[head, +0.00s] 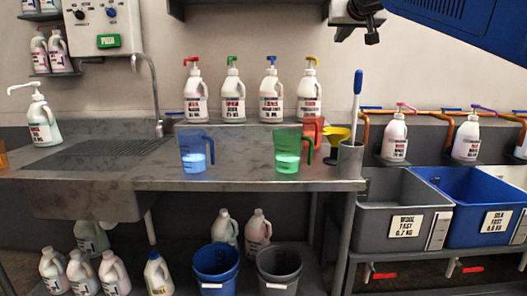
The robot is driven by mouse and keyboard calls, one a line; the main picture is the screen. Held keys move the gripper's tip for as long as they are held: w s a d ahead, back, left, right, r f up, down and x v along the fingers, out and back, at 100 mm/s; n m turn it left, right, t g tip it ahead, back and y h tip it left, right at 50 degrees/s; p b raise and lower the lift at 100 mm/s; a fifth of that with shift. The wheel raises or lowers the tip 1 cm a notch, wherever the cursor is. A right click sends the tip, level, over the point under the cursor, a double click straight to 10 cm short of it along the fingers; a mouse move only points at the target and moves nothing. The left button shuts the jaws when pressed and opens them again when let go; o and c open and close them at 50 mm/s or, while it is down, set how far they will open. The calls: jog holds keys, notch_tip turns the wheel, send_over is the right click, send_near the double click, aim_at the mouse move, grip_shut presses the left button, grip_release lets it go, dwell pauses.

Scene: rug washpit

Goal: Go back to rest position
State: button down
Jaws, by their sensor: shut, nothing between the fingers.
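My gripper (371,36) is at the top of the head view, right of centre, partly cut off by the upper edge. It is shut and empty, in the air in front of the wall and well above the bench. My blue arm fills the top right corner. No object touches the gripper.
The metal bench (250,179) bears a blue jug (193,160), a green jug (287,165), a red jug (314,126) and a yellow funnel (335,134). Pump bottles stand behind. A blue-handled brush (357,85) rises below my gripper. Grey (385,225) and blue (460,215) tubs stand right.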

jog(key=s+d+f+g, duration=0.2)
jog(key=s+f+g, duration=0.1)
jog(key=s+f, duration=1)
jog(key=s+d+f+g, duration=0.2)
jog(key=s+f, duration=1.2)
jog(key=f, duration=1)
jog(key=s+d+f+g, duration=0.3)
jog(key=s+f+g, duration=0.2)
jog(key=s+f, duration=0.9)
notch_tip(320, 180, down, 6)
jog(key=shift+s+r, duration=0.15)
jog(key=shift+r, duration=0.05)
